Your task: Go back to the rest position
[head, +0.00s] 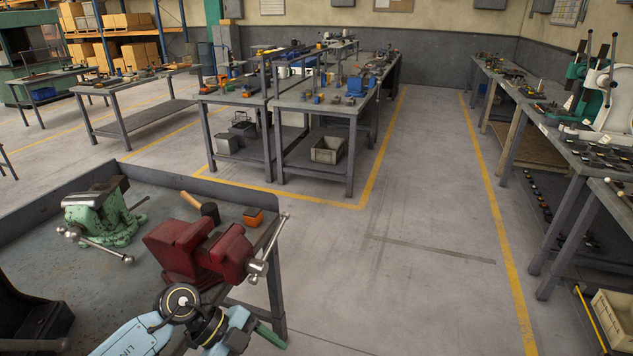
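A light blue and dark jointed arm link, which looks like mine, comes in at the bottom left of the head view, in front of the near workbench (95,262). No gripper fingers can be made out on it. My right arm and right gripper do not show. On the near bench stand a red vise (187,250) and a green vise (100,215), apart from each other. A hammer (208,211) and a small orange-topped block (253,217) lie behind the red vise. A green and a white press (610,95) stand on the right bench.
A dark block-like object (28,322) sits at the near bench's left edge. Cluttered tables (317,108) stand at the back middle. A long bench (565,150) runs along the right, with a pale bin (612,318) below. The concrete floor (420,240) between is clear.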

